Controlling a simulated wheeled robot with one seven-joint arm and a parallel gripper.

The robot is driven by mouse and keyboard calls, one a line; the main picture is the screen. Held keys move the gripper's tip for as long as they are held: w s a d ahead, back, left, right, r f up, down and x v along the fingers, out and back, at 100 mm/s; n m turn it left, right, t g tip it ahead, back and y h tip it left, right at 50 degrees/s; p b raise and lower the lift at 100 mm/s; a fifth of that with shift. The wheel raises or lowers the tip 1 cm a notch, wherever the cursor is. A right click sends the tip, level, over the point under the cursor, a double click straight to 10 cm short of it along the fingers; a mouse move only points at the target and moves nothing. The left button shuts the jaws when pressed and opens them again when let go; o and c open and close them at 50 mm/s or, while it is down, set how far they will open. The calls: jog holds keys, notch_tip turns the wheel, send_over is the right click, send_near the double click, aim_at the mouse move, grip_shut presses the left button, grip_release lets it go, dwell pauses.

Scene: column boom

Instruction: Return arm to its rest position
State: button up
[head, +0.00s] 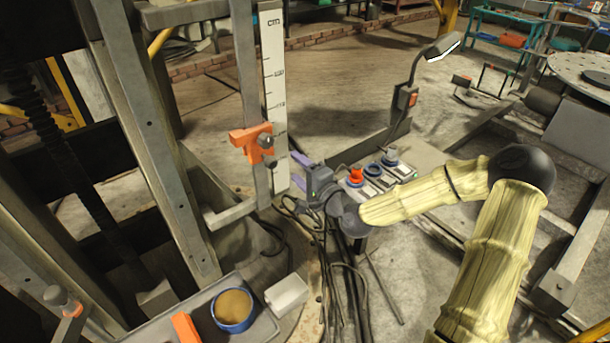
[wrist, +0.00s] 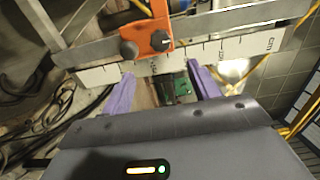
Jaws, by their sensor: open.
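My gripper (head: 298,172) is at the end of my arm, which reaches in from the right in the head view. Its two purple fingers are apart with nothing held between them, and it also shows in the wrist view (wrist: 160,92). The fingertips point toward a white ruler scale (head: 272,80) marked "cm" on a metal column. An orange clamp (head: 250,140) with a dark knob sits on that column, just up and left of the fingers. In the wrist view the orange clamp (wrist: 146,38) is beyond the fingers, above the ruler (wrist: 205,50). I cannot tell whether a finger touches the ruler.
A control box with a red button (head: 355,176) stands behind my gripper, beside a lamp (head: 442,47). Dark cables hang below the gripper. A tray (head: 262,325) at the bottom holds a blue-rimmed cup (head: 233,309); a white block (head: 287,294) is beside it. Open floor lies behind.

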jog(key=shift+v, duration=1.15)
